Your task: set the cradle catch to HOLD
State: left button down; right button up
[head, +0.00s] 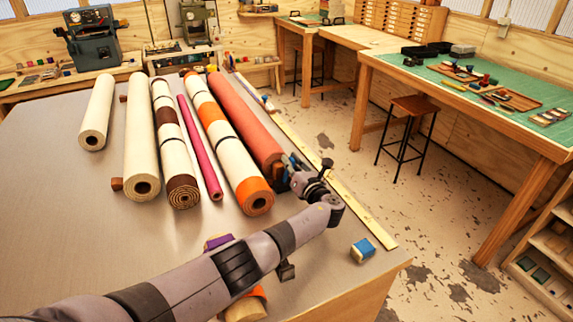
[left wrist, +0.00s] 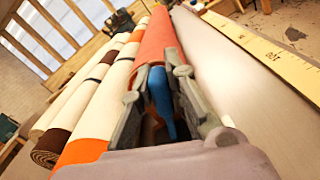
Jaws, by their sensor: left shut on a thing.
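My left gripper (head: 290,172) is at the near end of the red-orange roll (head: 245,122), the rightmost in the row on the grey table. In the left wrist view, its fingers (left wrist: 158,88) are shut on a blue lever-like piece (left wrist: 161,97), which looks like the cradle catch. Blue also shows beside the roll end in the head view. The fingers hide the catch's base and any HOLD marking, so I cannot read its setting. My right gripper is not in view.
Several cream rolls (head: 141,150) and a thin pink roll (head: 200,148) lie left of the red one. A yellow ruler (head: 350,212) runs along the table's right edge. A small blue block (head: 362,250) sits at the front right.

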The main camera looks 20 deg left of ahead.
pick_arm(q)
jog(key=shift+w+d+f+m, duration=0.15)
jog(key=shift+w+d+m, duration=0.05)
jog(key=shift+m, duration=0.4)
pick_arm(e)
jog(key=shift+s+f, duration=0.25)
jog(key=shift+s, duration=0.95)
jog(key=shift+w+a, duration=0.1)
pick_arm(q)
jog(key=c, duration=1.6)
grip_release()
jog(key=shift+o, duration=0.2)
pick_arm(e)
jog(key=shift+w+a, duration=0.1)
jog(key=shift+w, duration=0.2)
